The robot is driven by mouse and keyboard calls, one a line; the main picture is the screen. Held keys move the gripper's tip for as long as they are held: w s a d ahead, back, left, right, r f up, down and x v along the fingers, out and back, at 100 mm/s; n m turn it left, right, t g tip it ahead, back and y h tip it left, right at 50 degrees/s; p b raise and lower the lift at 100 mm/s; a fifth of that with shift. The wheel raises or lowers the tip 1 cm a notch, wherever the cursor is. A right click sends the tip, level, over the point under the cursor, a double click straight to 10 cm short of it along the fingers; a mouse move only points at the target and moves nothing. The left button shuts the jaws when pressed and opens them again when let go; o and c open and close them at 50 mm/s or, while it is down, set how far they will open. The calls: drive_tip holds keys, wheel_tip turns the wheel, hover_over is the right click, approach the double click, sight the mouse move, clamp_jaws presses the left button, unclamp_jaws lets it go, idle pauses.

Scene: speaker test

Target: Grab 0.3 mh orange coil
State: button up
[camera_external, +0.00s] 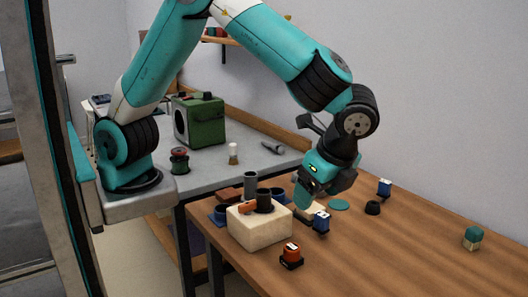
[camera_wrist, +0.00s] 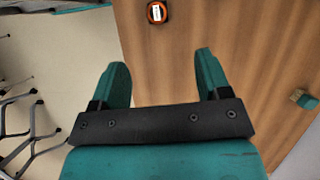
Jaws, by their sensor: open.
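The orange coil (camera_external: 291,255), a small orange block with a white label and a dark base, sits on the wooden table near its front edge. It also shows at the top of the wrist view (camera_wrist: 157,13), beyond and between my fingertips. My gripper (camera_external: 310,190) is above the table, behind and slightly right of the coil in the outside view. The wrist view shows its two teal fingers (camera_wrist: 162,62) spread apart with nothing between them. The coil is clear of the fingers.
A cream block (camera_external: 262,228) holding dark and orange parts stands left of the coil. A blue labelled block (camera_external: 321,222) is behind it. Another blue block (camera_external: 384,188), a black knob (camera_external: 373,208) and a green-beige block (camera_external: 473,238) stand further right. The table's front right is clear.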

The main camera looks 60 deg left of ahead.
sight(293, 247)
drive_tip(key=x, duration=1.2)
drive_tip(key=shift+s+d+f+b, duration=0.3)
drive_tip(key=shift+s+f, duration=0.05)
drive_tip(key=shift+f, duration=0.1)
drive_tip(key=x, duration=0.4)
drive_tip(key=shift+f, duration=0.45)
drive_tip(key=c, duration=1.1)
drive_tip(key=shift+o, duration=0.2)
drive_tip(key=shift+r, duration=0.1)
